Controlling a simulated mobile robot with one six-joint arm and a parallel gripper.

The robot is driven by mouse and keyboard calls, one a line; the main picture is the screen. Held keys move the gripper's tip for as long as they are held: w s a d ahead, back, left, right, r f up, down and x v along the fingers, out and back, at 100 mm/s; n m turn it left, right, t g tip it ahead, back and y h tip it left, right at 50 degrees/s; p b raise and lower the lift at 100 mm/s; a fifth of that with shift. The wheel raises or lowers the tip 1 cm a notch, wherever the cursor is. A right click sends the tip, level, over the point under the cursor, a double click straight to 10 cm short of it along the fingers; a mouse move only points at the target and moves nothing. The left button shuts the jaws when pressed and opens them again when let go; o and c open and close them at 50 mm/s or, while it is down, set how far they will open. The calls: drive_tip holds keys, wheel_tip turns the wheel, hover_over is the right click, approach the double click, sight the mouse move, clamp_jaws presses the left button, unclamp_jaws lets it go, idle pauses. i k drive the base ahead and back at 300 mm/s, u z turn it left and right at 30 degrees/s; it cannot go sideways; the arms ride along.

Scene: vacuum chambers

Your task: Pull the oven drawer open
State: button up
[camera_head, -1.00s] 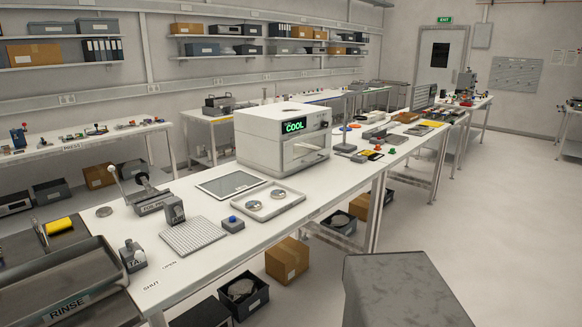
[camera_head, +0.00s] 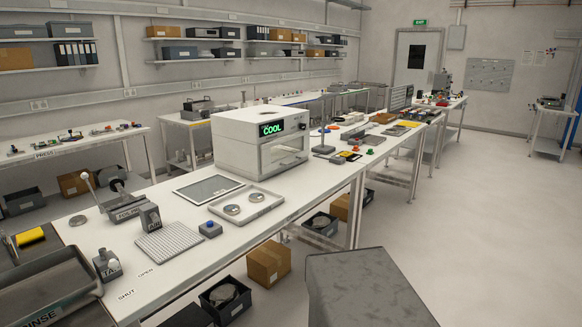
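The oven is a white box (camera_head: 240,142) on the long white bench. My gripper is not in view, and I see nothing touching the oven.
A tray with two round dishes (camera_head: 245,207), a dark-framed panel (camera_head: 208,187) and a blue-button box (camera_head: 210,229) lie in front of the oven. Small tools lie beyond it. Boxes (camera_head: 268,263) stand under the bench. The floor (camera_head: 470,230) to the right is open.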

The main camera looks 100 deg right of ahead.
sight(274, 155)
drive_tip(key=u, duration=0.4)
drive_tip(key=k, duration=1.5)
drive_tip(key=z, duration=1.95)
drive_tip(key=i, duration=0.35)
drive_tip(key=u, duration=0.05)
